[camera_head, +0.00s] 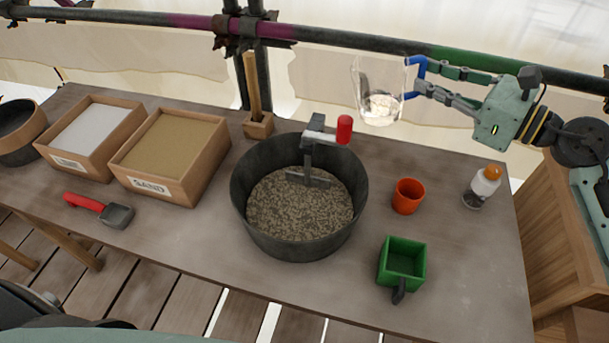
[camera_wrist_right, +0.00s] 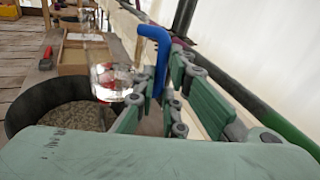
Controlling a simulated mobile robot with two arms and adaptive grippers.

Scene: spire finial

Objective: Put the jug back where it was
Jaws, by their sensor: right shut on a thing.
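The jug (camera_head: 379,92) is clear, with a blue handle (camera_head: 416,70). It is held in the air above the back right part of the table, behind and right of the big mixing tub. My right gripper (camera_head: 419,78) is shut on the handle, and the jug looks roughly upright. In the right wrist view the jug (camera_wrist_right: 112,80) shows beside the blue handle (camera_wrist_right: 158,50) between the green fingers. A little clear content or glare shows at its bottom; I cannot tell which. My left gripper is not in view.
A dark tub (camera_head: 300,238) of grainy mix stands mid-table. An orange cup (camera_head: 407,196), a green box scoop (camera_head: 402,264) and an orange-capped bottle (camera_head: 483,187) stand on the right. Sand (camera_head: 165,150) and white-filled boxes (camera_head: 92,135) and a red-handled scoop (camera_head: 100,209) are left. A scaffold rail (camera_head: 330,38) runs behind.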

